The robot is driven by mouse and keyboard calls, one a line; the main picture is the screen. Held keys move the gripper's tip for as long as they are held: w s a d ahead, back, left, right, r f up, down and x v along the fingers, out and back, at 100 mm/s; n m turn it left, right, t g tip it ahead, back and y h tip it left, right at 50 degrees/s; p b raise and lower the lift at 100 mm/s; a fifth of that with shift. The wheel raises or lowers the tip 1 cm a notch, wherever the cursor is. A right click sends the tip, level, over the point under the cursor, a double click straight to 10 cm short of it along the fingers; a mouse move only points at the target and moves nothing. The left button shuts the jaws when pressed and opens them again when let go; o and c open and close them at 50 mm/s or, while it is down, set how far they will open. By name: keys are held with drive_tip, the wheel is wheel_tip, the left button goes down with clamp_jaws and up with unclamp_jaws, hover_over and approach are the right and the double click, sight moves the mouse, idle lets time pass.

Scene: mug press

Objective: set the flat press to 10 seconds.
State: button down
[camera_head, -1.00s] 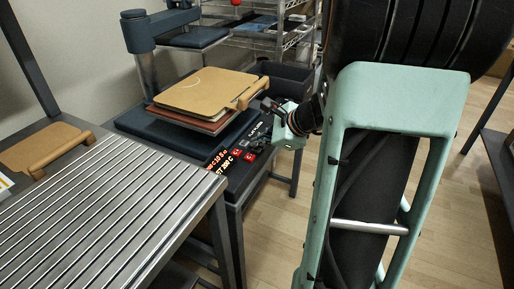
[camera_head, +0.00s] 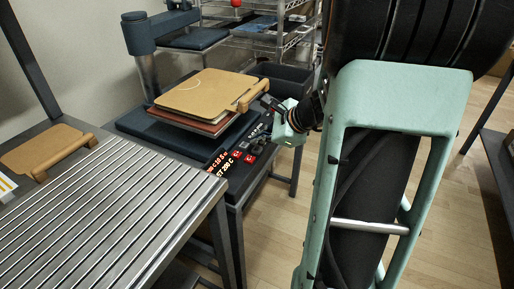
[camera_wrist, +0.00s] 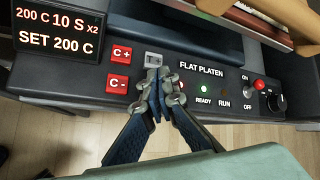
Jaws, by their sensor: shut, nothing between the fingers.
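The flat press (camera_head: 170,138) stands behind the ribbed metal table, its FLAT PLATEN panel (camera_wrist: 215,72) facing my wrist camera. Its display (camera_wrist: 56,30) reads "200 C 10 S x2" above "SET 200 C" in the wrist view. Red C+ (camera_wrist: 121,54) and C- (camera_wrist: 118,84) buttons sit right of the display. A grey button (camera_wrist: 153,59) is right of C+. My gripper (camera_wrist: 160,78) is shut and empty, its tips just below that grey button and over the panel area under it, which they hide. I cannot tell whether they touch the panel.
A green READY light (camera_wrist: 204,89) is lit; the RUN lamp (camera_wrist: 224,92) looks dark. An on/off switch with a red tip (camera_wrist: 260,85) and a black knob (camera_wrist: 273,102) are at the panel's right. A tan board (camera_head: 205,90) lies on the press. Wood floor is open in front.

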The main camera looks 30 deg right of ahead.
sight(259, 150)
drive_tip(key=shift+r, duration=0.1)
wheel_tip(259, 150, up, 5)
drive_tip(key=p, duration=0.4)
idle(1.6)
